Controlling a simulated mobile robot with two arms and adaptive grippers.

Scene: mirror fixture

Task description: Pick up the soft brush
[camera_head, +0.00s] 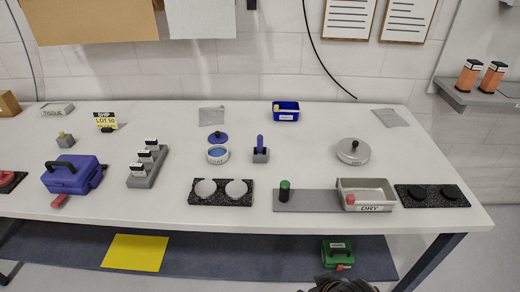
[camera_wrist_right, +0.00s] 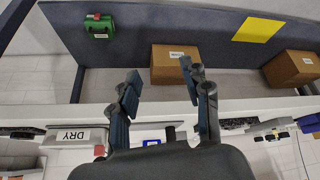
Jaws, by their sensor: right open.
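A small grey block with an upright blue handle (camera_head: 260,149) stands mid-table in the head view. It may be the soft brush in a holder, but its bristles do not show and I cannot be sure. My right gripper (camera_wrist_right: 160,69) is open and empty in the right wrist view, its two fingers apart, in front of the table and facing the lower shelf. A dark part of my right arm (camera_head: 345,286) shows at the bottom of the head view, below the table's front edge. My left gripper is not in view.
A green case (camera_wrist_right: 100,27) and cardboard boxes (camera_wrist_right: 172,65) are on the lower shelf.

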